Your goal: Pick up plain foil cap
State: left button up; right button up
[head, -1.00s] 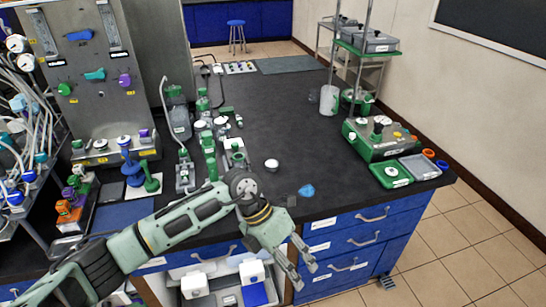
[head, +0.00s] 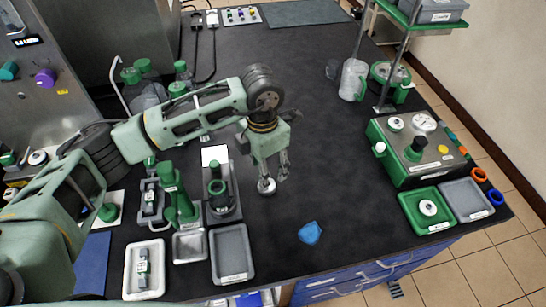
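A small silvery-white round cap (head: 266,186), which looks like the plain foil cap, sits on the black bench top in the middle. My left gripper (head: 275,176) points down right at it, with its fingers apart. One fingertip overlaps the cap in the picture and the other is to the right of it. I cannot tell whether either finger touches the cap. The cap is partly hidden by the near finger. My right gripper is not in view.
A blue crumpled-looking piece (head: 309,232) lies in front of the cap. Green-and-grey fixtures (head: 222,190) and a grey tray (head: 231,254) stand to the left. A green device (head: 415,150) stands at the right. The bench between is clear.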

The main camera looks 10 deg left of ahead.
pick_arm(q)
jog(key=shift+w, duration=0.15)
notch_tip(320, 180, down, 2)
jog(key=shift+p, duration=0.5)
jog(key=shift+f, duration=0.35)
jog(key=f, duration=0.1)
jog(key=f+p, duration=0.1)
jog(key=f, duration=0.1)
jog(key=f+p, duration=0.1)
jog(key=shift+w+f, duration=0.25)
jog(key=shift+w, duration=0.1)
jog(key=shift+f, duration=0.1)
jog(key=c, duration=0.4)
jog(key=shift+c, duration=1.8)
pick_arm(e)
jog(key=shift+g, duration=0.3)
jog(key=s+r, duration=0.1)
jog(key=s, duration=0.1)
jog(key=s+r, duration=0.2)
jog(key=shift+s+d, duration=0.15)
